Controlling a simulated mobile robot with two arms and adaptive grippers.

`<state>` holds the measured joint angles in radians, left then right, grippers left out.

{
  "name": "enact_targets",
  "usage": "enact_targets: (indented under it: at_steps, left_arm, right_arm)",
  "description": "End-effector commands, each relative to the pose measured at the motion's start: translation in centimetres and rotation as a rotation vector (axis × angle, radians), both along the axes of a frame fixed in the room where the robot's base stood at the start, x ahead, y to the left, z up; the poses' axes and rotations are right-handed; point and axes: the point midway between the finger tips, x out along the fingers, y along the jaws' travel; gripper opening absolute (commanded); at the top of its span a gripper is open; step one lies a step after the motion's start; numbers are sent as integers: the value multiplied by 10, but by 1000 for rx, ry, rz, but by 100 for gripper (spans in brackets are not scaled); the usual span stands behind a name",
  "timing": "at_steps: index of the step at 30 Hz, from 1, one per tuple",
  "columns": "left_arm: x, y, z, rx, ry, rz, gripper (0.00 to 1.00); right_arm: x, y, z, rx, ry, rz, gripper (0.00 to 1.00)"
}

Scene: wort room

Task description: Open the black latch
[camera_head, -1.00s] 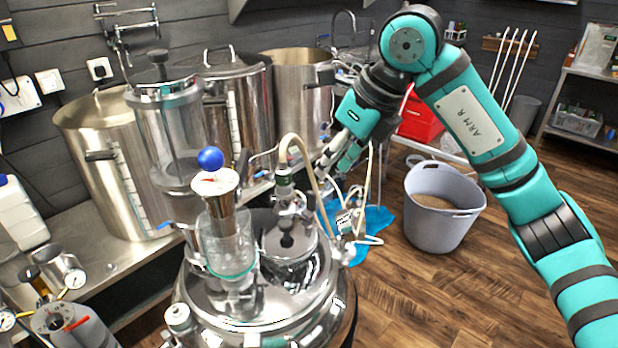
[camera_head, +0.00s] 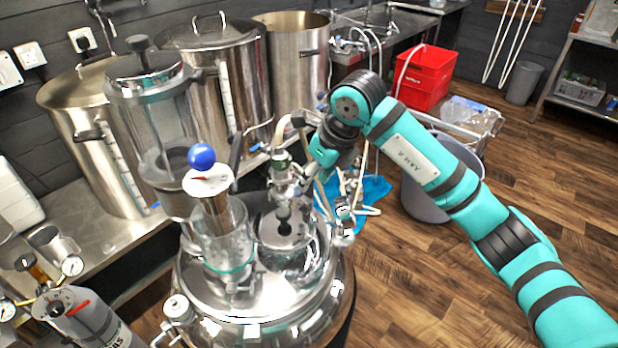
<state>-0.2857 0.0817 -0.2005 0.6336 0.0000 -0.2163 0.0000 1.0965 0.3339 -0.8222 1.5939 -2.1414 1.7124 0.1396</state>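A polished steel vessel (camera_head: 200,291) stands in front of me with a shiny lid. A small black part (camera_head: 283,214) on that lid may be the black latch; a dark upright lever (camera_head: 236,152) stands behind the glass cylinder. I cannot tell for sure which is the latch. My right gripper (camera_head: 316,186) points down at the right side of the lid, close to the metal fitting and hoses there. Its fingers are small and partly mixed with the hoses, so their opening and any contact are unclear. My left gripper is out of view.
A glass cylinder with a blue ball (camera_head: 202,156) on top rises from the lid. Large steel pots (camera_head: 222,78) line the bench behind. A grey bucket (camera_head: 424,201) and a red crate (camera_head: 424,78) stand to the right. The wooden floor (camera_head: 420,285) at front right is clear.

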Motion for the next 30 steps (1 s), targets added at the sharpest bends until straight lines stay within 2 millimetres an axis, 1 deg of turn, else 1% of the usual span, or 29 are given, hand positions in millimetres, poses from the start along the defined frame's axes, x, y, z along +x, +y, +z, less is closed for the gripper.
enact_targets:
  at_steps: [2, 5, 6, 12, 17, 20, 25, 26, 30]
  left_arm:
    - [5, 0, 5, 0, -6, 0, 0]
    - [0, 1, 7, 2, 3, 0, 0]
    - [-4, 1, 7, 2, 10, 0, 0]
    - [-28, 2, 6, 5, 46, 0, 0]
    - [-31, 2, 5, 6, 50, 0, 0]
    - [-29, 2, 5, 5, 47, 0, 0]
    - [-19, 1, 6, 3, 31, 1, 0]
    - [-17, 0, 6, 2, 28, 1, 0]
    - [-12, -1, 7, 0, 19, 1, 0]
  right_arm:
    - [3, 4, -10, 1, 4, 0, 35]
    - [6, 7, -21, 1, 3, 1, 35]
    - [7, 8, -24, 1, 2, 1, 35]
    - [9, 9, -30, -1, 1, 0, 35]
    - [9, 9, -30, 0, 0, 0, 35]
    - [9, 9, -30, 0, 0, 0, 24]
    - [9, 9, -30, 0, 0, 0, 2]
    - [9, 9, -30, 0, 0, 0, 0]
    - [9, 9, -30, 0, 0, 0, 0]
